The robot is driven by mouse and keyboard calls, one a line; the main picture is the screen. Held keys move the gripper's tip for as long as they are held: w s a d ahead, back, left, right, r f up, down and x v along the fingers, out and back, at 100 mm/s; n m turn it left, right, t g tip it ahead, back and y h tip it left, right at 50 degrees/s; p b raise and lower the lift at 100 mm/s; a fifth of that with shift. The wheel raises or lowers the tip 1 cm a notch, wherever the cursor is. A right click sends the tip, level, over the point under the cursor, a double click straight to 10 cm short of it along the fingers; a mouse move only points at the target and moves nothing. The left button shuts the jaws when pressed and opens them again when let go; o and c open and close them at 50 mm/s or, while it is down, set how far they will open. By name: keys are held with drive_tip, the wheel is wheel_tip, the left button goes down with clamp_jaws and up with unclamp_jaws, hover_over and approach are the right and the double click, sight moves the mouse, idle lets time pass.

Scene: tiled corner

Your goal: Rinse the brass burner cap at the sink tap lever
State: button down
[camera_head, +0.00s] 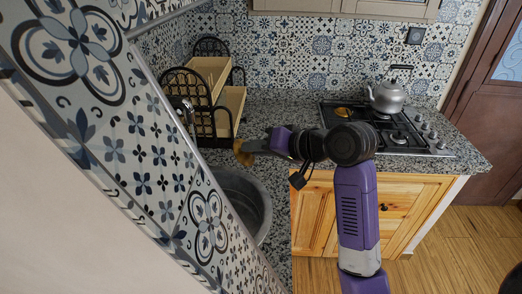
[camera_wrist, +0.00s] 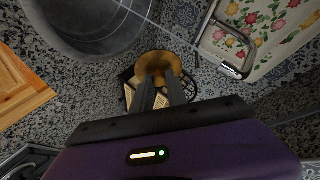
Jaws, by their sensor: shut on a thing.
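My gripper (camera_head: 256,146) is shut on the brass burner cap (camera_head: 242,154), near the back rim of the sink. In the wrist view the cap (camera_wrist: 160,64) sits between the two dark fingertips (camera_wrist: 160,88), partly hidden by them. The metal sink basin (camera_head: 262,215) lies below the cap and nearer to me; it also shows at the top left of the wrist view (camera_wrist: 88,45). The chrome tap (camera_head: 187,106) stands left of the cap, by the tiled wall. In the wrist view the tap (camera_wrist: 237,66) is to the right of the cap, apart from it. I cannot make out its lever clearly.
A black-framed wooden rack (camera_head: 222,110) stands behind the cap. A gas hob (camera_head: 385,128) at the back right bears a kettle (camera_head: 386,97) and a brass burner part (camera_head: 344,112). A patterned tiled wall (camera_head: 140,130) slants close along the left. Some speckled counter (camera_head: 278,108) is clear.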

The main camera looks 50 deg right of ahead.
drive_tip(key=w+a+f+b, duration=0.2)
drive_tip(key=w+a, duration=0.2)
drive_tip(key=w, duration=0.7)
drive_tip(key=shift+w+a+f+b, duration=0.2)
drive_tip(key=shift+a+b, duration=0.1)
drive_tip(key=shift+a, duration=0.1)
drive_tip(key=shift+d, duration=0.2)
idle(0.5)
drive_tip(key=shift+w+d+p, duration=0.2)
drive_tip(key=shift+d+p, duration=0.1)
drive_tip(key=shift+d, duration=0.1)
drive_tip(key=shift+a, duration=0.15)
drive_tip(key=shift+s+a+p, duration=0.25)
drive_tip(key=shift+a+p, duration=0.15)
drive_tip(key=shift+a, duration=0.05)
drive_tip(key=shift+w+d, duration=0.1)
drive_tip(key=shift+d, duration=0.05)
